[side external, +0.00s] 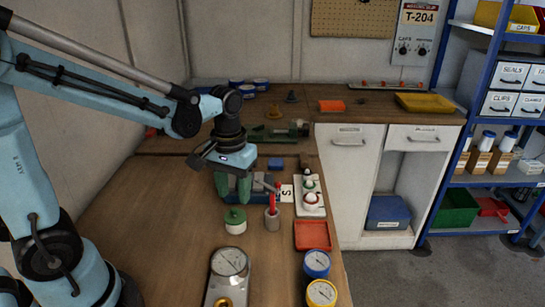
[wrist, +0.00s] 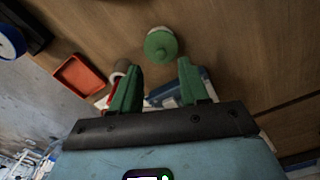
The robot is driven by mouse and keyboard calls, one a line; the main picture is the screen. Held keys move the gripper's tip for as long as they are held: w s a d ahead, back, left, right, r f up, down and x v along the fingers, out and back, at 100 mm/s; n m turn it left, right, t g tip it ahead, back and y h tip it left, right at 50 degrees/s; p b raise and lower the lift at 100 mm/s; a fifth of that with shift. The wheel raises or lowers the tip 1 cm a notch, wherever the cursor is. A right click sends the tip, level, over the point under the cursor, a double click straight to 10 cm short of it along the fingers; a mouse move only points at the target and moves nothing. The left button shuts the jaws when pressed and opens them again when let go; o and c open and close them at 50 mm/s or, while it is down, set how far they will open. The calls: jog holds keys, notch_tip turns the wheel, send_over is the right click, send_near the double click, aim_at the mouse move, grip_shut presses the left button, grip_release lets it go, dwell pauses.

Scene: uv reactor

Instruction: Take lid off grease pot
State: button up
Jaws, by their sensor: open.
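The grease pot (side external: 236,229) is a small pale pot standing on the wooden bench, with a green knobbed lid (side external: 235,214) on it. The round lid also shows in the wrist view (wrist: 160,46), at the top centre, beyond my fingertips and roughly in line with the space between them. My gripper (side external: 233,190) has green fingers, spread apart with nothing between them. In the side view it is behind the pot and above the bench. The wrist view shows both fingers (wrist: 160,68) apart. The lid covers the pot's inside.
A grey cup with red-handled tools (side external: 271,219) stands close right of the pot. A red tray (side external: 312,236), a white rack with small parts (side external: 309,196) and blue (side external: 317,263) and yellow (side external: 321,292) gauges line the right edge. A dial instrument (side external: 229,263) lies in front.

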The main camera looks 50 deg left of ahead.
aim_at(234, 208)
jog(key=shift+s+f, duration=0.15)
jog(key=shift+f, duration=2.1)
grip_shut()
